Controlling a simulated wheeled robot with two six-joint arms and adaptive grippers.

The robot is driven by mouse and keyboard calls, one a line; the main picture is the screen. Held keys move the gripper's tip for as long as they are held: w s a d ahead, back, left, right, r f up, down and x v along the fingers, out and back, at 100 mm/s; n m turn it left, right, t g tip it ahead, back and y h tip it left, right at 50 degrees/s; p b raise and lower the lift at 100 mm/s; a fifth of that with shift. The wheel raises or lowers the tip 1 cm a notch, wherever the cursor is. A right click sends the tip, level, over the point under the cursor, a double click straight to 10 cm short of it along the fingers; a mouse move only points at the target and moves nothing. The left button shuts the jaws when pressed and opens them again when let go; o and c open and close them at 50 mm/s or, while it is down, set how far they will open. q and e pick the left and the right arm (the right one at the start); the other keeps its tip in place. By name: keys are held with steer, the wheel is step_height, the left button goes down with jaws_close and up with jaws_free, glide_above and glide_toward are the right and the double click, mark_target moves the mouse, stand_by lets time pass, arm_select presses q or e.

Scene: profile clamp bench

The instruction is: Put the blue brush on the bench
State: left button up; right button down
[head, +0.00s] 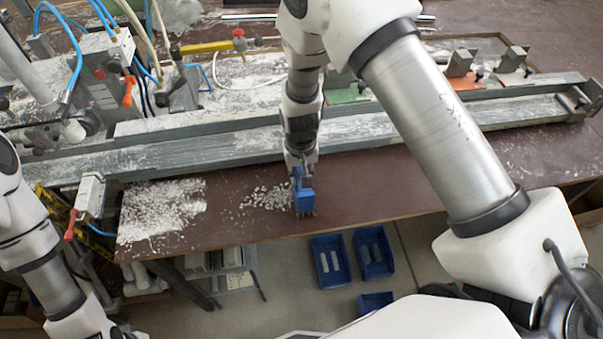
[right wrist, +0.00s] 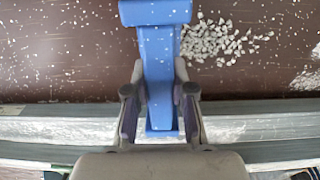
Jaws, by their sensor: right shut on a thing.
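The blue brush (head: 304,198) is in my right gripper (head: 301,172), over the front part of the brown bench (head: 370,180). In the head view its bristles point down at the bench top near the front edge; I cannot tell whether they touch it. In the right wrist view the blue brush (right wrist: 158,60) runs between the two fingers of my right gripper (right wrist: 160,108), which are shut on its handle. Its wide blue head is at the top of that view. My left arm shows at the left edge of the head view, but its gripper is not in view.
White chips (head: 268,197) lie just left of the brush, and a larger patch of white debris (head: 160,208) lies farther left. A long grey metal profile (head: 400,125) runs behind the brush. Blue bins (head: 330,262) stand on the floor below. The bench right of the brush is clear.

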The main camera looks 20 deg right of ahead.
steer(key=c, duration=1.1)
jaws_free()
steer(key=shift+s+f, duration=0.15)
steer(key=shift+f, duration=0.05)
steer(key=shift+o, duration=0.5)
steer(key=shift+d, duration=0.1)
step_height(320, 180, up, 13)
steer(key=b, duration=0.3)
steer(key=shift+f, duration=0.15)
